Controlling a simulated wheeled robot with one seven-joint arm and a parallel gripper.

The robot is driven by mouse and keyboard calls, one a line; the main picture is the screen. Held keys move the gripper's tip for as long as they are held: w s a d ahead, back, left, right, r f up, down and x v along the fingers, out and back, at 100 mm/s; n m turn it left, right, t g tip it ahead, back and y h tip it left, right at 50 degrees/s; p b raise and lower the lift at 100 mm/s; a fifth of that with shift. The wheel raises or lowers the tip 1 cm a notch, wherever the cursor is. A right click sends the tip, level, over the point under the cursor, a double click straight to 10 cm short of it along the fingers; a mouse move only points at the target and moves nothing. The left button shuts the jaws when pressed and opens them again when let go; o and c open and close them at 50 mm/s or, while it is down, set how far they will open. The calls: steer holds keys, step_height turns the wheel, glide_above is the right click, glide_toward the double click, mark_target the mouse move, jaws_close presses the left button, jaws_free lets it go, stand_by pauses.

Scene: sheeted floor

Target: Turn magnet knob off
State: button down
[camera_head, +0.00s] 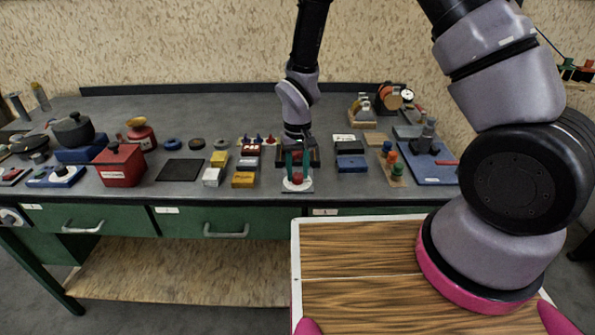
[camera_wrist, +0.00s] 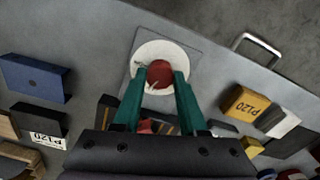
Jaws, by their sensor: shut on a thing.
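The red knob (camera_wrist: 160,72) sits on a round white dial (camera_wrist: 148,53) on a grey square plate near the bench's front edge. In the head view, the red knob (camera_head: 297,178) and white dial (camera_head: 297,187) show at the middle front. My gripper (camera_wrist: 159,77) points down with its green fingers on either side of the knob, shut on it. In the head view my gripper (camera_head: 297,172) is low over the dial. The dial's markings are too small or hidden to read.
Blue blocks (camera_head: 351,163) stand close to the right, and yellow and white blocks (camera_head: 243,180) to the left. A red box (camera_head: 121,165) and a dark flat plate (camera_head: 180,170) are farther left. A drawer handle (camera_head: 226,231) juts out below the bench edge.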

mark_target(298, 175)
steer(key=shift+n, duration=2.1)
steer(key=shift+c, duration=2.2)
jaws_free()
step_height(298, 175, up, 11)
